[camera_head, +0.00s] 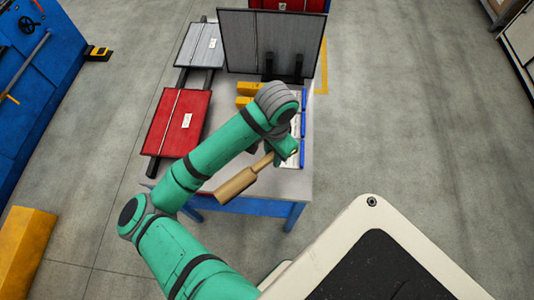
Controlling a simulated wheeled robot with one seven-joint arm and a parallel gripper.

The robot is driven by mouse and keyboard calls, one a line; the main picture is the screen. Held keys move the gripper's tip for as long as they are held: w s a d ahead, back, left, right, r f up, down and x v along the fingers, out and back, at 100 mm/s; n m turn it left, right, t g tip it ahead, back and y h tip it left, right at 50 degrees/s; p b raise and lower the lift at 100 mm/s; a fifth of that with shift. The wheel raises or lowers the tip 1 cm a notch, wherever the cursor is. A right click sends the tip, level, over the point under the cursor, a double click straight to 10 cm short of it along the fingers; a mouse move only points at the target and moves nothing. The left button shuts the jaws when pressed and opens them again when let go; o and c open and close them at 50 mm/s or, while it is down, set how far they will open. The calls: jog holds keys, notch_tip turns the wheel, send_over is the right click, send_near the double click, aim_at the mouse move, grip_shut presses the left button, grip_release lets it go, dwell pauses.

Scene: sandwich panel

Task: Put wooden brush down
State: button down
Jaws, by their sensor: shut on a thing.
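The wooden brush (237,184) is light brown with a wide block end and a thinner handle. My gripper (272,158) is shut on its handle end, and my green arm reaches in from the lower left. The fingertips are mostly hidden by the arm's wrist. The brush's wide end points down and left, over the near edge of the workbench (308,180). I cannot tell its exact height, but no contact with the bench shows.
Red panels (180,120) and grey panels (201,45) lie on rails at the bench's left. A large grey panel (270,40) stands upright at the back. Yellow blocks (247,90) and blue-edged items (301,150) are near my arm. A yellow barrier (24,248) stands at lower left.

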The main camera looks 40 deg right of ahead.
jog(key=w+f, duration=0.1)
jog(key=f, duration=0.1)
jog(key=w+d+f, duration=0.1)
jog(key=w+f, duration=0.1)
jog(key=w+d+f, duration=0.1)
jog(key=f, duration=0.1)
jog(key=shift+w+d+f, duration=0.1)
jog(key=shift+w+d, duration=0.05)
jog(key=shift+w, duration=0.15)
jog(key=shift+f, duration=1.55)
jog(key=c, duration=1.5)
grip_release()
jog(key=shift+c, duration=0.2)
notch_tip(320, 180, up, 12)
jog(key=shift+s, duration=0.15)
